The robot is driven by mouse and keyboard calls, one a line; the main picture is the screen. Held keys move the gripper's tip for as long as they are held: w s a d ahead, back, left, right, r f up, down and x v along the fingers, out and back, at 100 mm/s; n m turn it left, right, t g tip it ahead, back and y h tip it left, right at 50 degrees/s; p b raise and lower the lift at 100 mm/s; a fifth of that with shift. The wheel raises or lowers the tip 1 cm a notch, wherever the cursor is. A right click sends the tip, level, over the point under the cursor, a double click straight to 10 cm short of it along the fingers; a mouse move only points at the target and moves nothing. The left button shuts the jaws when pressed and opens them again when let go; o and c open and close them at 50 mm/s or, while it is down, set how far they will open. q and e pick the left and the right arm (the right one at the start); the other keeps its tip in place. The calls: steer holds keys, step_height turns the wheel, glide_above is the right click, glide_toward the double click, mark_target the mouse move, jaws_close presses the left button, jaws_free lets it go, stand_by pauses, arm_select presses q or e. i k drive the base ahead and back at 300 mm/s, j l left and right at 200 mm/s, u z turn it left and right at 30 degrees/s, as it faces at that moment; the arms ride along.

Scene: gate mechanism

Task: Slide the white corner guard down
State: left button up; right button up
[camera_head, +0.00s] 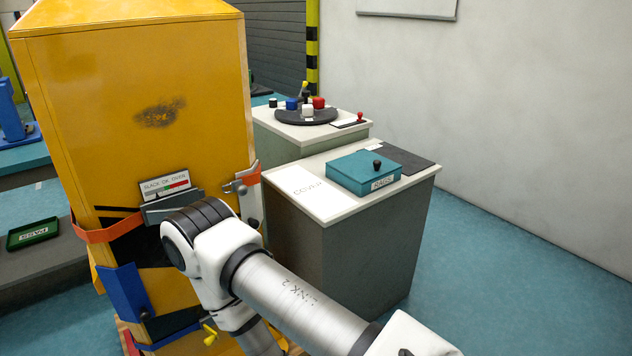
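A tall yellow block (130,110) stands at the left with an orange strap (105,231) around it. A blue corner guard (126,291) sits at the block's front left edge, below the strap. My arm comes in from the lower right and bends in front of the block. Neither of my grippers can be made out; no fingertips show near the white guard.
A small panel with a slack-or-over gauge (165,186) is on the block's front. A grey cabinet (345,245) with a teal box (362,171) stands close on the right. Another cabinet with coloured knobs (307,112) is behind it. Teal floor (500,270) is clear at the right.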

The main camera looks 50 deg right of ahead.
mark_target(251, 204)
steer(key=z, duration=1.35)
